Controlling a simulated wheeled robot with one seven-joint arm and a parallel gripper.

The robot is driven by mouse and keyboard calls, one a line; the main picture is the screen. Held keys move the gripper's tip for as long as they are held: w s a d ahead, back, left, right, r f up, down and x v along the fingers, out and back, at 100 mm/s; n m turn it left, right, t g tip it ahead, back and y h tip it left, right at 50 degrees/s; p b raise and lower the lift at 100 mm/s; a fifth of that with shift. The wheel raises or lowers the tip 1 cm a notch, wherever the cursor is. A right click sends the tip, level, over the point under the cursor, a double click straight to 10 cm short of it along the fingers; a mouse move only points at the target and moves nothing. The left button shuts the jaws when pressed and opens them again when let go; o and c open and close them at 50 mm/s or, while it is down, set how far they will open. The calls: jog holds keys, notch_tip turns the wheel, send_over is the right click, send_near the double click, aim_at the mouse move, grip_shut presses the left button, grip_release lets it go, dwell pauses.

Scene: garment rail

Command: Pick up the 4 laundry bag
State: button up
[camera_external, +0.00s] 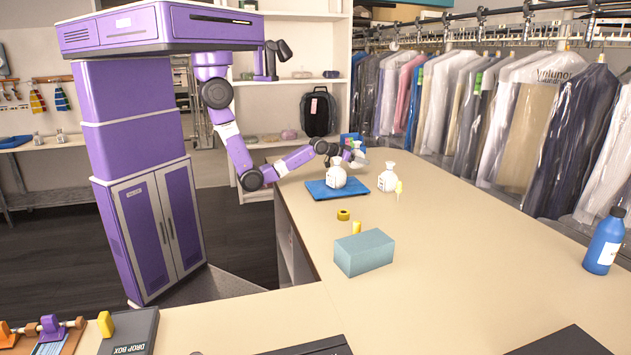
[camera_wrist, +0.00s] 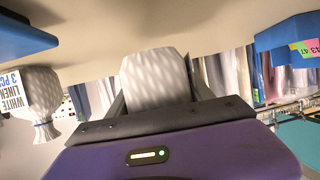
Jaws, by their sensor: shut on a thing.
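My gripper (camera_external: 352,155) is at the far end of the counter, behind the blue mat. In the wrist view, my gripper (camera_wrist: 160,92) has a finger on each side of a pale, woven-textured laundry bag (camera_wrist: 155,78) and is shut on it. That held bag is small and partly hidden by the gripper in the external view, and no number can be read on it. A second white bag (camera_external: 336,177) stands on the blue mat (camera_external: 322,193). A third white bag (camera_external: 388,179) stands right of the mat. One bag (camera_wrist: 38,95) in the wrist view has a "WHITE LINEN" label.
A blue item with coloured tags (camera_wrist: 292,42) is near the gripper. A yellow tape roll (camera_external: 343,215) and grey-blue box (camera_external: 364,252) are nearer on the counter. A blue bottle (camera_external: 604,242) stands at right. Hanging garments (camera_external: 480,110) line the back. The counter's middle right is clear.

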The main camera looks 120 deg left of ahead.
aim_at(361, 152)
notch_tip(361, 152, up, 16)
jog(key=shift+b, duration=0.45)
